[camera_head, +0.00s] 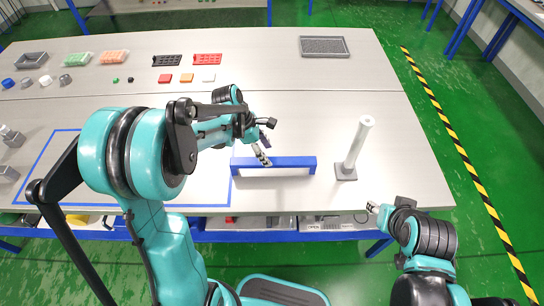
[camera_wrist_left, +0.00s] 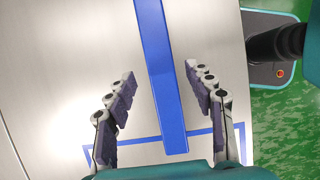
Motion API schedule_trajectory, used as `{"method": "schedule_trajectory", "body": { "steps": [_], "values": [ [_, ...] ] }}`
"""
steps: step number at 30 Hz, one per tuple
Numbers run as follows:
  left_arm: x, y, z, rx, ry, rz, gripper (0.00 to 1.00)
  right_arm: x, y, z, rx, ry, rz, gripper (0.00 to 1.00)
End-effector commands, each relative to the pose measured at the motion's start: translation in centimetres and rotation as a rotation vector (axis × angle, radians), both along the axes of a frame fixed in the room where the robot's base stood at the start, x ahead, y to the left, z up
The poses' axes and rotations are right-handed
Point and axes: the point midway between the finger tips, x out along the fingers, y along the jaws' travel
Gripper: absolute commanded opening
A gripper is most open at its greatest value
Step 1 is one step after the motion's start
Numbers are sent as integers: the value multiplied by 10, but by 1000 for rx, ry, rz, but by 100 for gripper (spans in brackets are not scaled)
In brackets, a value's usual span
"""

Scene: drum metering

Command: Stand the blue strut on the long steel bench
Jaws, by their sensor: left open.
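The blue strut (camera_head: 290,163) lies on its side near the front edge of the long steel bench (camera_head: 380,110), roughly parallel to that edge. My left gripper (camera_head: 266,141) is open and empty over the strut's left-middle part. In the left wrist view the strut (camera_wrist_left: 160,60) runs lengthwise between the two spread fingers of the left gripper (camera_wrist_left: 160,70), with a gap on each side. The gap in height between fingers and strut is hard to judge. My right gripper (camera_head: 375,208) is low at the right, off the bench's front edge; its finger opening is too small to tell.
A grey post on a square base (camera_head: 346,172) stands just right of the strut. A blue outline (camera_head: 50,160) marks the bench's left front. Trays (camera_head: 205,60), coloured blocks (camera_head: 186,77) and a grey mesh tray (camera_head: 323,46) sit farther back.

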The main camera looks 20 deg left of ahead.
Motion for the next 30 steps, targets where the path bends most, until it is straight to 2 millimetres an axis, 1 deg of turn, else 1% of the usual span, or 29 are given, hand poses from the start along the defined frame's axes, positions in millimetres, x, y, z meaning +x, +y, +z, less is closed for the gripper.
{"method": "schedule_trajectory", "body": {
  "steps": [1, 3, 6, 10, 14, 17, 21, 25, 27, 30],
  "values": [
    [-1, 4, 13, 0, -1, 1, 54, 0, 0, 6, 0, 0, 0, 40],
    [-3, 9, 24, 0, -1, 1, 54, 0, 0, 10, 0, 0, 0, 40],
    [-4, 14, 36, 0, 0, 1, 54, 0, 0, 13, 0, 0, 0, 40],
    [-6, 16, 45, 6, -9, -14, 54, 0, 0, 15, 0, 0, 0, 40],
    [-20, 13, 61, 58, -87, -128, 54, 0, 0, 15, 0, 0, 0, 40],
    [-41, 8, 79, 150, -204, -316, 54, 0, 0, 14, 0, 0, 0, 40],
    [-77, 5, 102, 328, -387, -657, 54, 0, 0, 14, 0, 0, 0, 40],
    [-111, 4, 114, 515, -529, -990, 54, 0, 0, 14, 0, 0, 0, 40],
    [-127, 5, 117, 616, -588, -1161, 54, 0, 0, 14, 0, 0, 0, 40],
    [-145, 6, 118, 745, -646, -1377, 54, 0, 0, 14, 0, 0, 0, 40]
  ]
}}
